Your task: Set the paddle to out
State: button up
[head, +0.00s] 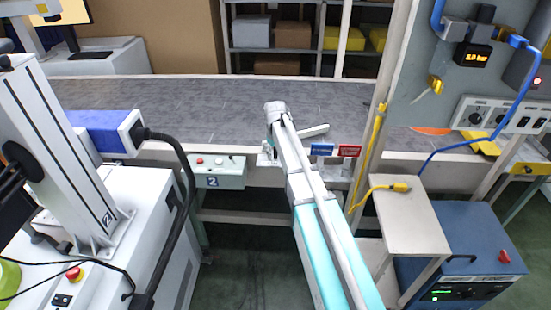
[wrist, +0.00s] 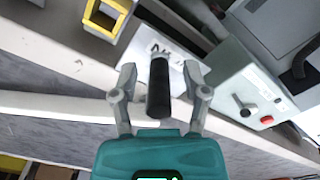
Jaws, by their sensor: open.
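In the wrist view a black upright handle (wrist: 158,92) stands between the two fingers of my gripper (wrist: 160,72). The gripper is open, with a gap on each side of the handle. A pale plate with dark marks (wrist: 165,46) lies behind the handle; its text is unreadable. In the head view my arm reaches to the conveyor's near edge and hides the handle and fingers. A pale bar (head: 313,131), possibly the paddle, points right and slightly back over the grey belt (head: 220,100). A blue sign (head: 321,149) and a red sign (head: 349,150) stand at its right; their words are too small to read.
A pale post (head: 378,120) with a yellow cable and a small table (head: 408,222) stand right. A white machine (head: 140,230) stands left.

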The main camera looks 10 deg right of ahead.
jog(key=shift+f, duration=0.15)
grip_shut()
dwell(0.4)
